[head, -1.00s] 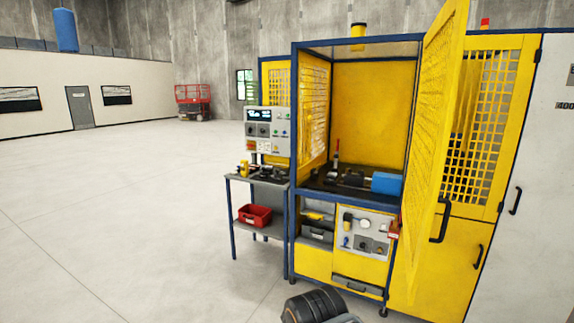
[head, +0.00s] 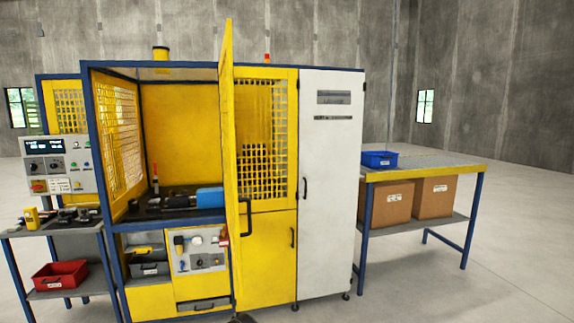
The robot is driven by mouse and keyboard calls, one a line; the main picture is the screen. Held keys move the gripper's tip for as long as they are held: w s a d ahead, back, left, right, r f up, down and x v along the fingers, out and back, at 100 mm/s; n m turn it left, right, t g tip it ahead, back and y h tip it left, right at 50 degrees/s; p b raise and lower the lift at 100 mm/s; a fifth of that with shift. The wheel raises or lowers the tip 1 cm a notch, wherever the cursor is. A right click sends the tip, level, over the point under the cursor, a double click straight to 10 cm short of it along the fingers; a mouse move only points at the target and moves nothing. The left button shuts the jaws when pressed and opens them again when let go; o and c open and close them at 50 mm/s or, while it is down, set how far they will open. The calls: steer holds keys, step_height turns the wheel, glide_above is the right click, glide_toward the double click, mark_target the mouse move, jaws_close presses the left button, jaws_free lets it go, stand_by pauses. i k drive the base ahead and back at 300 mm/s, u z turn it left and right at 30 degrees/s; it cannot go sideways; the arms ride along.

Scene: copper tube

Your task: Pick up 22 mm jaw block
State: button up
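I cannot make out a 22 mm jaw block for certain in the head view. Small dark and yellow parts (head: 68,216) lie on top of the grey side table (head: 50,229) at the left, too small to identify. Inside the yellow machine cell, dark tooling and a blue block-shaped unit (head: 209,198) sit on the dark bed. My gripper is not in view. A small dark shape at the bottom edge is too cut off to identify.
The yellow cell door (head: 228,170) stands open toward me. A red bin (head: 60,274) is on the side table's lower shelf. A white cabinet (head: 330,185) adjoins the cell. A right-hand table (head: 440,168) holds a blue bin (head: 379,159) above cardboard boxes (head: 435,197). The floor at right is clear.

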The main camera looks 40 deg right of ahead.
mark_target(155, 202)
steer(key=z, duration=0.55)
steer(key=k, duration=0.8)
steer(key=z, duration=1.4)
steer(key=i, duration=1.95)
steer(key=u, duration=1.4)
steer(key=i, duration=0.65)
steer(key=u, duration=1.05)
steer(key=k, duration=0.6)
steer(key=u, duration=0.8)
steer(key=i, duration=1.8)
steer(key=z, duration=0.05)
